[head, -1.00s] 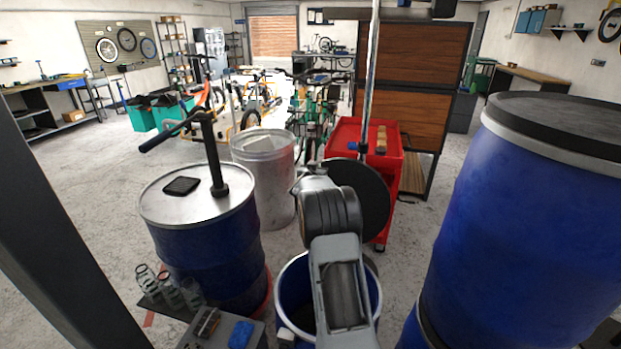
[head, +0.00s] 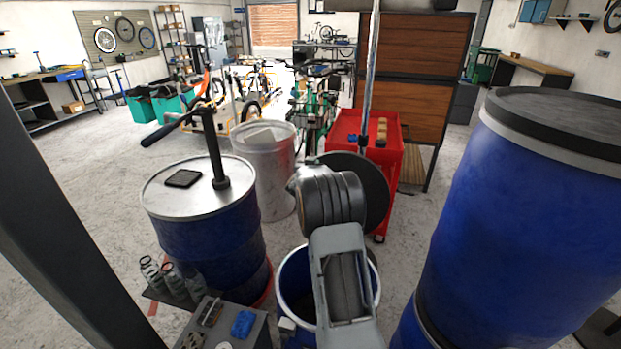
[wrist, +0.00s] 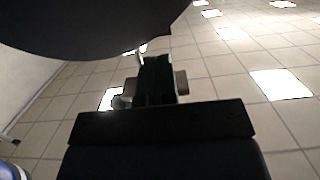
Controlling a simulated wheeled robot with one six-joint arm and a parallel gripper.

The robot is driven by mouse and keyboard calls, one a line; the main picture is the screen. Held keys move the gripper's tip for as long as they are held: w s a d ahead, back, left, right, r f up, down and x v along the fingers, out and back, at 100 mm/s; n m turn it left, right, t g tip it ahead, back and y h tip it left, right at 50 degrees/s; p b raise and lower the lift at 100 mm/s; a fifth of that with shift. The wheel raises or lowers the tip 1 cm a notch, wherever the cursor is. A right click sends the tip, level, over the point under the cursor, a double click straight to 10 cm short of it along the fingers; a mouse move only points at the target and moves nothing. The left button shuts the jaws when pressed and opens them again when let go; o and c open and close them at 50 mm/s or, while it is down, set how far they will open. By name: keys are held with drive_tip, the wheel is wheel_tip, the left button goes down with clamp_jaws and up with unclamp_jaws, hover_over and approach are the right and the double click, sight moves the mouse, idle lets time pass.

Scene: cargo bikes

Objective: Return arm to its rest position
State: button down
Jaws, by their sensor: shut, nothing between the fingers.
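My arm rises in the lower middle of the head view, folded, with a grey ribbed joint in front of a dark round disc. My gripper is hidden in the head view. In the wrist view my gripper (wrist: 157,82) shows as a dark block with its fingers together in the middle, with nothing between them. Behind it is a tiled ceiling with bright light panels, so it points upward. A dark rounded shape covers the top left of that view, close to the fingers.
A blue drum (head: 205,235) with a pump stands at left, and a larger blue drum (head: 540,210) at right. An open blue barrel (head: 292,290) is below the arm. A translucent bin (head: 270,180) and a red cart (head: 385,175) stand beyond.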

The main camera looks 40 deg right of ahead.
drive_tip(key=v, duration=0.8)
drive_tip(key=shift+s+a+b, duration=0.2)
drive_tip(key=shift+s+b, duration=0.05)
drive_tip(key=shift+b, duration=0.05)
drive_tip(key=a+f+n+y, duration=0.2)
drive_tip(key=a+f+y, duration=0.4)
drive_tip(key=f, duration=0.1)
drive_tip(key=s+a+n+g+y, duration=0.25)
drive_tip(key=s+a+y, duration=0.3)
drive_tip(key=a, duration=0.35)
drive_tip(key=s+a+r+n+g+p, duration=0.1)
drive_tip(key=s+a+r, duration=0.1)
drive_tip(key=s+a, duration=0.2)
drive_tip(key=s+a+r+n+g+p, duration=0.1)
drive_tip(key=s+a+r+n+g, duration=0.1)
drive_tip(key=s, duration=0.8)
drive_tip(key=s+a+r+n+g+p, duration=0.1)
drive_tip(key=s+a+r+n, duration=0.1)
drive_tip(key=s+a+r, duration=0.2)
drive_tip(key=shift+s+a+y+p, duration=0.4)
drive_tip(key=shift+s+a, duration=0.8)
drive_tip(key=shift+s, duration=0.85)
drive_tip(key=shift+n+g, duration=0.25)
